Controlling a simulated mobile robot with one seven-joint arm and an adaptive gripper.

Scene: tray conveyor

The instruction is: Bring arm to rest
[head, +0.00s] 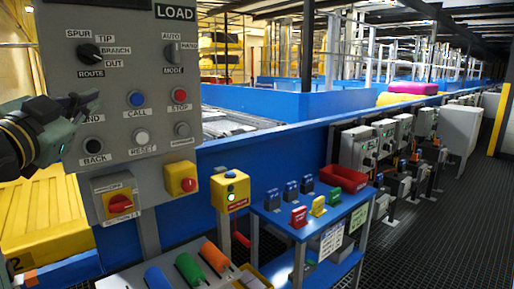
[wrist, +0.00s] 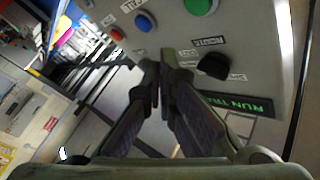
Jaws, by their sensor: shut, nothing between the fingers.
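My gripper (head: 88,101) is at the left of the head view, in front of the left side of the grey LOAD control panel (head: 142,72). Its fingers are shut and hold nothing. In the wrist view the fingertips (wrist: 160,58) meet in front of the panel face (wrist: 245,50). I cannot tell whether they touch the panel. In the head view my gripper partly hides the panel's left edge and a label there. The panel carries a ROUTE knob (head: 89,52), a blue CALL button (head: 136,99), a red STOP button (head: 181,95) and a white RESET button (head: 141,136).
Below the panel are a red-and-yellow rotary switch (head: 120,203) and a yellow button box (head: 230,190). A blue cart (head: 305,228) with padlocks and a red bin (head: 343,178) stands to the right. A yellow crate (head: 45,215) is at left. The dark grated floor (head: 440,240) is clear at right.

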